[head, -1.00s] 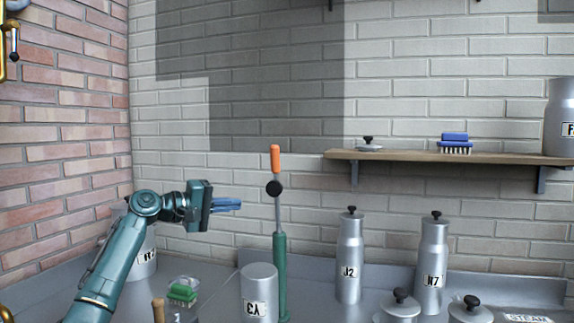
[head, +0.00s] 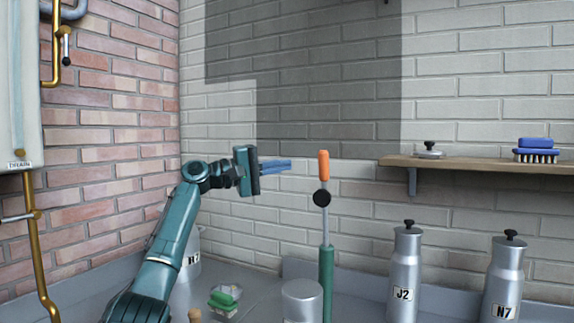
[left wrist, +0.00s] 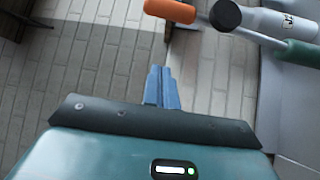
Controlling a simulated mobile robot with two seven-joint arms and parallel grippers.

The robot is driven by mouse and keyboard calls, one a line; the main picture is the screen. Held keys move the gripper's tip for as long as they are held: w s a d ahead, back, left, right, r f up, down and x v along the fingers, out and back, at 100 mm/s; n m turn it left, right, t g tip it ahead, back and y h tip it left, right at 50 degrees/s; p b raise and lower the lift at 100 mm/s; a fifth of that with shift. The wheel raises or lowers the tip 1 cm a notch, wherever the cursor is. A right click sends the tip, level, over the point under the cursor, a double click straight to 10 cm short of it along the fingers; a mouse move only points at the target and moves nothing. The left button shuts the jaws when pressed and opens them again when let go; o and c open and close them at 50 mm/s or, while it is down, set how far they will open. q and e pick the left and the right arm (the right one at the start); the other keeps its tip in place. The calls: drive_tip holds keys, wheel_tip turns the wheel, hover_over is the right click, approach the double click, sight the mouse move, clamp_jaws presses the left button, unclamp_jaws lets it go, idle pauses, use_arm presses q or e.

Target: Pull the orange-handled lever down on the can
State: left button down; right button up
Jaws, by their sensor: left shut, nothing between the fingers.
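The lever's orange handle (head: 323,164) stands upright on a grey rod with a black round knob (head: 321,198) below it. My right gripper is not in view.
Silver cans J2 (head: 404,275) and N7 (head: 503,285) stand on the counter to the right. A shelf (head: 470,163) above holds a blue brush (head: 536,149) and a lid (head: 429,151). A green brush (head: 224,297) lies front left. Brass pipes (head: 36,240) run at far left.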

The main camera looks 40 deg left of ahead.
use_arm(q)
drive_tip(key=w+d+p, duration=0.1)
drive_tip(key=w+d, duration=0.3)
drive_tip(key=d, duration=0.2)
drive_tip(key=shift+d+r+p, duration=0.15)
drive_tip(key=shift+d+p, duration=0.2)
drive_tip(key=shift+p, duration=0.05)
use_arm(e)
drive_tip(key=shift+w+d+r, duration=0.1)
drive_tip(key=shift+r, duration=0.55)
